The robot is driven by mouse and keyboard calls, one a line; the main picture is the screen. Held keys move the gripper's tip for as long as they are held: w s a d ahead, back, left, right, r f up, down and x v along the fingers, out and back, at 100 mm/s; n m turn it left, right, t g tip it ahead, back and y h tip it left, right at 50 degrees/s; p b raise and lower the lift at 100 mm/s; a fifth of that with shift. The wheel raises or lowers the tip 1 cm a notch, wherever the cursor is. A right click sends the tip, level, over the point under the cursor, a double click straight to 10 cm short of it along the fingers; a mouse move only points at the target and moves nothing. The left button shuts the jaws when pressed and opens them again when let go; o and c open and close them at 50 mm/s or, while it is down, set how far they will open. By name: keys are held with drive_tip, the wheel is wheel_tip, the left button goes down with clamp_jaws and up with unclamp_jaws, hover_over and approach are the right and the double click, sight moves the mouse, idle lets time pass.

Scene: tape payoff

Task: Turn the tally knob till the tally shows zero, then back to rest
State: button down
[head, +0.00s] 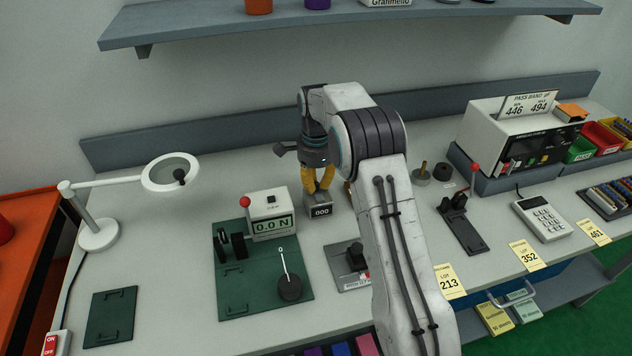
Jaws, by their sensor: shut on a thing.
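The tally (321,211) is a small dark box on the bench, right of the force gauge. Its front window reads 000. My gripper (319,190) has yellow fingers and points down at the top of the tally. The fingers are closed at the spot where the tally knob sits; the knob itself is hidden between and behind them. My arm reaches in from the lower right and covers part of the bench beside the tally.
The force gauge (270,225) reads 0.0 N and stands with a red-tipped lever on a green plate (235,288). A magnifier lamp (98,232) stands at left. A black switch block (356,256) lies in front of the tally. A red-knobbed lever (474,168) is at right.

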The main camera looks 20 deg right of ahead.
sight(316, 183)
drive_tip(key=shift+f+n, duration=0.1)
drive_tip(key=shift+n, duration=0.6)
drive_tip(key=c, duration=1.2)
unclamp_jaws()
drive_tip(key=shift+o, duration=0.2)
wheel_tip(316, 183, up, 12)
drive_tip(key=shift+o, duration=0.2)
